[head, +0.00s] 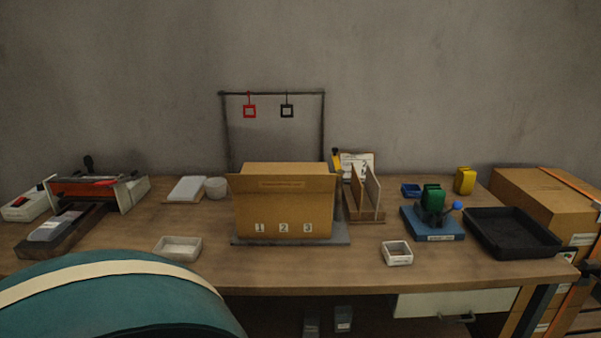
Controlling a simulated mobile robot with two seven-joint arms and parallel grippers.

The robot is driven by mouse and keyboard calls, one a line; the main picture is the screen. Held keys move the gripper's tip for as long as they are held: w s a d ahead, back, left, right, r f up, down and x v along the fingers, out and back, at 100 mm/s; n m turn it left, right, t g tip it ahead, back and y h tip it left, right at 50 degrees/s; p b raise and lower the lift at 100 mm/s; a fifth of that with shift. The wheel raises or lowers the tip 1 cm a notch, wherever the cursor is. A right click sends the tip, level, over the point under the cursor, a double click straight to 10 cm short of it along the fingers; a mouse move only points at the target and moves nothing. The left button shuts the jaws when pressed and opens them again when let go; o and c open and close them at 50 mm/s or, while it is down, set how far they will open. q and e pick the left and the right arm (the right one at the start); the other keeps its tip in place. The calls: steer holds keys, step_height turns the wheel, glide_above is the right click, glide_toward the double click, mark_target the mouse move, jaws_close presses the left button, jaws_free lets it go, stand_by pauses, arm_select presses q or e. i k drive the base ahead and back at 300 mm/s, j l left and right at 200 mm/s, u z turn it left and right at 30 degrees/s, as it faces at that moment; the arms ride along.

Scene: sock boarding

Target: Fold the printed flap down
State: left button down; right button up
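A brown cardboard box (262,212) stands on a grey base plate (341,238) in the middle of the workbench. The numbers 1, 2 and 3 are on white labels low on its front. A flap with a printed line (300,184) runs across the top front of the box, wider than the front wall below it. It looks raised or flared, not lying flat over the top. A lighter cardboard surface (285,168) shows behind its upper edge. The inside of the box is hidden. Neither of my grippers is in view.
A dark frame (323,125) with red and black square tags stands behind the box. Wooden dividers (373,193) stand close on its right. Small white trays (178,248) (397,253) lie in front. A black tray (512,232) is at right. A teal rounded shape (120,305) blocks the lower left.

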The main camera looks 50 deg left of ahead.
mark_target(238, 183)
steer(key=u, duration=1.8)
